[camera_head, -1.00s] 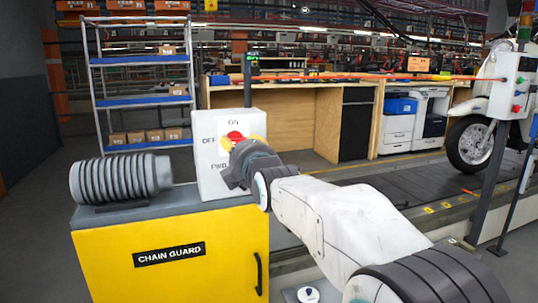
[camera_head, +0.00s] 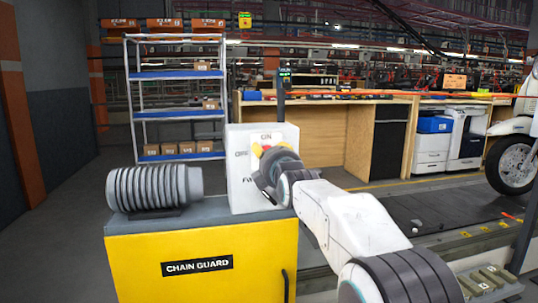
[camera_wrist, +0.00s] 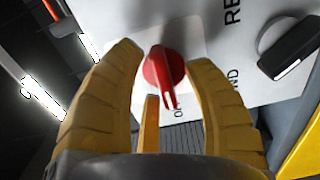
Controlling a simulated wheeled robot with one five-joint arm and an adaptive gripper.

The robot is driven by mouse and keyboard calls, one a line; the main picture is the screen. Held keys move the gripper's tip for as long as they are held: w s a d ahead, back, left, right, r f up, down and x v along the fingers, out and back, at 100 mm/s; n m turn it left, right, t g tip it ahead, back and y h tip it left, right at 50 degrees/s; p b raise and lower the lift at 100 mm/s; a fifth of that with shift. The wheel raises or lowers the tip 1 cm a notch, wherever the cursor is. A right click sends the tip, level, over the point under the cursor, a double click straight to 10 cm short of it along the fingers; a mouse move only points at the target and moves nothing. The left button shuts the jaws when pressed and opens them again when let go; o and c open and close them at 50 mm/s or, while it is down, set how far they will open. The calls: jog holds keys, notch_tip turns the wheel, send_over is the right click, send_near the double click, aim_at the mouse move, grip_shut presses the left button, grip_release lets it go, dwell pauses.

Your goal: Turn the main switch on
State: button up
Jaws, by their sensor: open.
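The main switch is a red rotary knob (camera_wrist: 163,72) on a white plate. In the wrist view it sits between the yellow fingers of my gripper (camera_wrist: 165,85), which are open with gaps on both sides of it. The knob's handle points down in that picture, towards a partly hidden label starting with "O". In the head view the knob is mostly hidden behind my gripper (camera_head: 262,158), which is at the front of the white control box (camera_head: 241,185). "ON" and "OFF" are printed there.
A black knob (camera_wrist: 289,47) sits beside the red one, near "RE" lettering. The box stands on a yellow chain guard cabinet (camera_head: 150,262), next to a grey ribbed cylinder (camera_head: 150,188). The conveyor (camera_head: 420,205) runs behind to the right.

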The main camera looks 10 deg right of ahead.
jog(key=shift+o, duration=0.2)
grip_shut()
dwell(0.4)
